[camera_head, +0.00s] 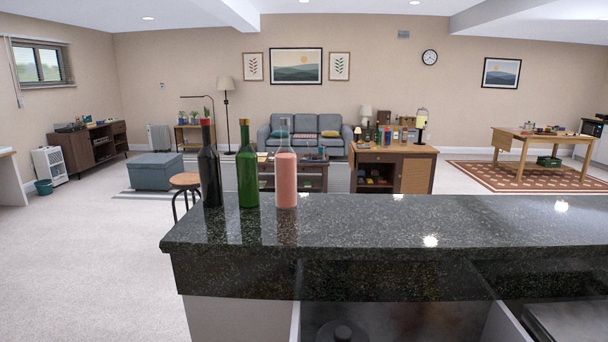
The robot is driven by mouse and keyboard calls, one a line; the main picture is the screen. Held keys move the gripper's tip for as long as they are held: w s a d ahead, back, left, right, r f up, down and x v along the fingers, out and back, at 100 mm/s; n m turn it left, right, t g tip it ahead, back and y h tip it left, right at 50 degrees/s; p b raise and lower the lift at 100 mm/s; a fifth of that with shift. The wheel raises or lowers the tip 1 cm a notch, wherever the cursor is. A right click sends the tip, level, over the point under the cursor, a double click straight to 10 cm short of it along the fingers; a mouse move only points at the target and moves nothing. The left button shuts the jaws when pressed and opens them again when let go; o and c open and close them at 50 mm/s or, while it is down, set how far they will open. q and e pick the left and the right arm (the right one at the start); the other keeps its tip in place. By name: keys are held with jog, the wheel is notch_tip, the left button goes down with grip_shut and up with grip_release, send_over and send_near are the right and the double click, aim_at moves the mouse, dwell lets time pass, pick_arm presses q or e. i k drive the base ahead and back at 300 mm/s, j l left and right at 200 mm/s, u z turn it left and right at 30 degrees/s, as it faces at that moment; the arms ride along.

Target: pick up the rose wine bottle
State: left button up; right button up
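The rose wine bottle (286,180) stands upright on the dark granite counter (400,225), near its far left edge. It has pink liquid in its body and a clear neck. A green bottle (247,175) stands just to its left, with a small gap between them. A dark bottle with a red top (209,173) stands further left, at the counter's left end. Neither of my grippers shows in the head view, and nothing touches the rose bottle.
The counter is clear to the right of the rose bottle. A stool (185,181) stands behind the dark bottle, beyond the counter. A wooden cabinet (415,172) with items on top stands further back. Open compartments lie below the counter's near edge.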

aim_at(285, 158)
jog(key=u, duration=0.5)
jog(key=j+u, duration=0.1)
jog(key=u, duration=0.85)
jog(key=i+j+u, duration=0.1)
jog(key=u, duration=1.4)
jog(key=i+u, duration=0.1)
jog(key=u, duration=0.4)
jog(key=i+u, duration=0.1)
jog(key=u, duration=0.35)
jog(key=l+u, duration=0.15)
jog(key=u, duration=0.3)
jog(key=i+l+u, duration=0.1)
jog(key=u, duration=0.3)
jog(key=l+z, duration=0.1)
jog(key=l, duration=0.8)
jog(key=l+z, duration=0.35)
jog(key=l, duration=0.55)
jog(key=l+z, duration=0.3)
jog(key=l, duration=0.6)
